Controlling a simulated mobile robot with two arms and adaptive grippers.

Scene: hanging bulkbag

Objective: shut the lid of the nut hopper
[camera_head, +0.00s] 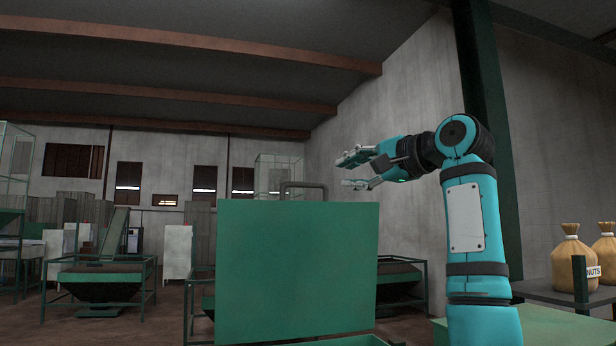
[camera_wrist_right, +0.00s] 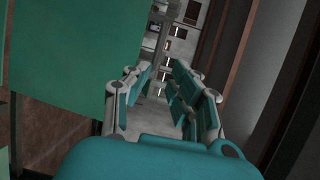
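A large flat green panel (camera_head: 296,270), which looks like the lid of the nut hopper, stands upright in the middle of the head view. It hides what lies behind it. My right gripper (camera_head: 348,172) is above the panel's upper right part and points left. Its fingers are spread with nothing between them. In the right wrist view the green panel (camera_wrist_right: 60,55) fills the left side, beside the open fingers of my right gripper (camera_wrist_right: 163,75). I cannot see contact between them. My left gripper is not in view.
Tan sacks, one marked NUTS (camera_head: 575,258), stand on a dark table (camera_head: 548,292) at the right. A dark green post (camera_head: 490,90) rises behind my right arm. Another green-framed hopper (camera_head: 100,283) stands at the left. A grey bent pipe (camera_head: 303,186) shows above the panel.

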